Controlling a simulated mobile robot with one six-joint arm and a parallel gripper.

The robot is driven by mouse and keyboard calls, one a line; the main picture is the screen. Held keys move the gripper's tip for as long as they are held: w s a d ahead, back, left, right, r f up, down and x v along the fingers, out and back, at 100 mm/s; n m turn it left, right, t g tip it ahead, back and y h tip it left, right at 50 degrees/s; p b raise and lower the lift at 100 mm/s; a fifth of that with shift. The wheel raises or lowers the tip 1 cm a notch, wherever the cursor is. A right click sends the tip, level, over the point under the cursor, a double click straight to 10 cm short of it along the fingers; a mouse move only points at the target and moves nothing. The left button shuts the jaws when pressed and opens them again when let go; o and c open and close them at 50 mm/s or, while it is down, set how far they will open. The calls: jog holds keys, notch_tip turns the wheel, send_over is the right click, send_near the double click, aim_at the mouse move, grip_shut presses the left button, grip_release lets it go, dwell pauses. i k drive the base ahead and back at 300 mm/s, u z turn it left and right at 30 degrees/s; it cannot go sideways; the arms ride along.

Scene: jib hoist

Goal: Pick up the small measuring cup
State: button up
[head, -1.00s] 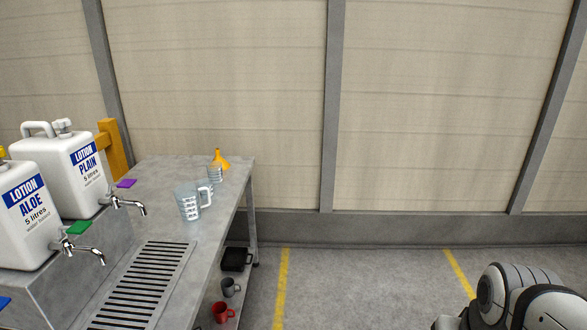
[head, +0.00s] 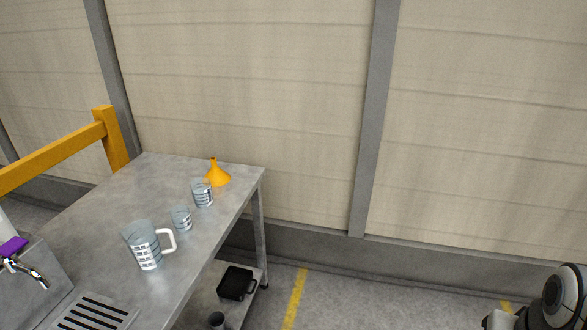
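Three clear measuring vessels with printed scales stand upright on the grey metal table (head: 110,195) in the head view. The smallest looks to be the measuring cup (head: 181,220) in the middle. A slightly bigger cup (head: 203,195) stands behind it to the right. A large measuring jug (head: 144,246) with a white handle stands in front of it to the left. The jug's handle is close to the small cup in the picture, with a narrow gap. Only part of my arm shows at the lower right, far from the table; my gripper is not in view.
An orange funnel (head: 216,175) stands behind the cups. A tap (head: 28,272), a purple tag (head: 12,247) and a slotted drain grate (head: 95,312) are at the lower left. A yellow rail (head: 50,163) runs behind the table. A black container (head: 236,283) sits on the lower shelf.

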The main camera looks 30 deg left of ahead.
aim_at(180, 215)
jog(key=i, duration=0.95)
jog(key=u, duration=3.4)
jog(key=i, duration=1)
jog(key=z, duration=0.1)
